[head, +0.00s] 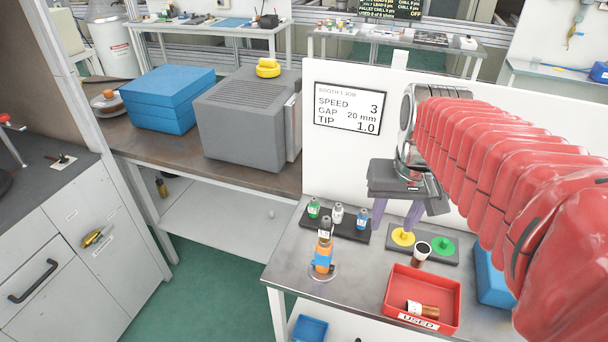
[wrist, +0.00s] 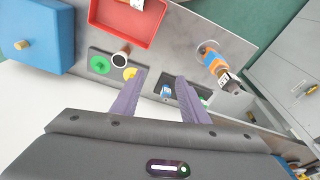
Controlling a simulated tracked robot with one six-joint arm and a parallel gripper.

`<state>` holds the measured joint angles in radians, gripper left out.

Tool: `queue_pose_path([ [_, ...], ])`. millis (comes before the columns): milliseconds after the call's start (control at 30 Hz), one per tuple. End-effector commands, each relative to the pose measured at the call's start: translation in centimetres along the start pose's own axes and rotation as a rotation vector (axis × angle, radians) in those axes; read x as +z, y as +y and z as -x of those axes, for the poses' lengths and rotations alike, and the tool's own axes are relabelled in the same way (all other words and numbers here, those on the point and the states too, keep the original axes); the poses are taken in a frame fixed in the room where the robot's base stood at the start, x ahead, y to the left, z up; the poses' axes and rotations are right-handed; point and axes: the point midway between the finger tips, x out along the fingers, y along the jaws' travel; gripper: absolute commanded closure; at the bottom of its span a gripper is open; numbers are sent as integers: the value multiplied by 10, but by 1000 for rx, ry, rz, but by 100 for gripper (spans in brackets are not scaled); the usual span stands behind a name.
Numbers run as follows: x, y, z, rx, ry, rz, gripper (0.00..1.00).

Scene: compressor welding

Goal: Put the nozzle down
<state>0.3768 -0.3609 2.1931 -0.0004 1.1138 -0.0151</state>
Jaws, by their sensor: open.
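My gripper (head: 394,224) is open, its two purple fingers pointing down above the back of the metal table. It also shows in the wrist view (wrist: 160,80), with nothing between the fingertips. A copper-brown nozzle (head: 421,254) with a dark open top and pale rim stands upright by the dark plate (head: 447,258) with yellow and green discs. It is also in the wrist view (wrist: 121,57), apart from the fingers. I cannot tell whether it touches the plate. Another copper nozzle (head: 420,308) lies on its side in the red USED bin (head: 392,291).
A dark rack (head: 347,232) holds small green, white and blue labelled bottles. An orange and blue torch (head: 323,258) stands at the table's left. A blue box (head: 492,278) is at the right. A white panel (head: 348,165) with a job sign rises behind.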

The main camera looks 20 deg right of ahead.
Motion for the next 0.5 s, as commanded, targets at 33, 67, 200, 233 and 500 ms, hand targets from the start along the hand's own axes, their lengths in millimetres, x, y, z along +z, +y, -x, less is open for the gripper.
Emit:
queue_pose_path([
  [33, 8, -14, 3, -8, 29, 38, 59],
  [67, 12, -20, 4, -12, 45, 57, 59],
  [200, 32, -50, 7, -39, 122, 147, 59],
  [233, 37, -56, 8, -45, 138, 165, 59],
  [500, 75, -97, 8, -109, 265, 311, 59],
])
